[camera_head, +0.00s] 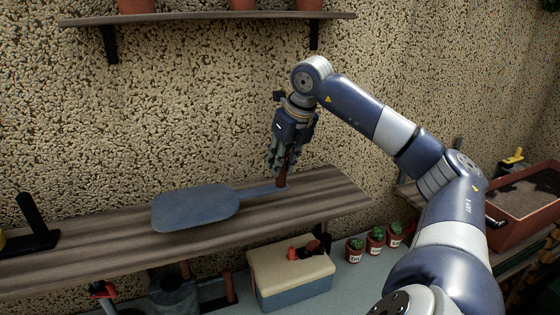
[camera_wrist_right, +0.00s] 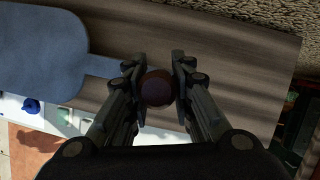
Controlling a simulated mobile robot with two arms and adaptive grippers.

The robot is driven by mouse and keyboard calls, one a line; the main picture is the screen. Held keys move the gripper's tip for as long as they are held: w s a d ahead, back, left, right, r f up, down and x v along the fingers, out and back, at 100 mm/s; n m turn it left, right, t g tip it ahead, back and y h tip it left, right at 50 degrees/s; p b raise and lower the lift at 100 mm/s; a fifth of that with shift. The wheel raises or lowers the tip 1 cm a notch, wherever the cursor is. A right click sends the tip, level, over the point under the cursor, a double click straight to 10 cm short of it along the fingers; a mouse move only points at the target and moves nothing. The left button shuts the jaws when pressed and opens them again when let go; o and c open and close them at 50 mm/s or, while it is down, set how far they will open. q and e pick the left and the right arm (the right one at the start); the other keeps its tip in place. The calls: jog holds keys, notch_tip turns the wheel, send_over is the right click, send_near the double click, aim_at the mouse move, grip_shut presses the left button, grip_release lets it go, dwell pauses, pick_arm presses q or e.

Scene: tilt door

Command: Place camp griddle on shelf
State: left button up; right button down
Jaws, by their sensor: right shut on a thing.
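The camp griddle (camera_head: 195,208) is a flat grey-blue pan with a long handle pointing right and a brown knob grip at the handle's end. It lies over the wooden shelf (camera_head: 330,196) at middle height; I cannot tell whether it touches the board. My right gripper (camera_head: 281,178) points down and is shut on the brown grip. In the right wrist view the grip (camera_wrist_right: 157,88) sits between the two fingers, with the pan (camera_wrist_right: 40,50) at left and the shelf (camera_wrist_right: 230,75) beneath. My left gripper is not in view.
A black stand-like object (camera_head: 36,225) is on the shelf's left part. An upper shelf (camera_head: 200,18) holds terracotta pots. Below are a cream-lidded box (camera_head: 290,272), small potted cacti (camera_head: 375,240) and a red-brown planter (camera_head: 525,205) at right. The shelf's right end is clear.

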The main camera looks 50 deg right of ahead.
jog(key=shift+w+d+r, duration=0.1)
jog(key=shift+w+d, duration=0.05)
jog(key=shift+w, duration=0.05)
jog(key=shift+w+d+f+p, duration=0.15)
jog(key=shift+w+f+p, duration=0.1)
jog(key=shift+p, duration=0.15)
notch_tip(320, 180, down, 3)
jog(key=b, duration=0.2)
jog(key=shift+f+b, duration=0.15)
jog(key=shift+b, duration=0.25)
jog(key=shift+s, duration=0.1)
jog(key=shift+f, duration=0.15)
jog(key=c, duration=1.4)
grip_release()
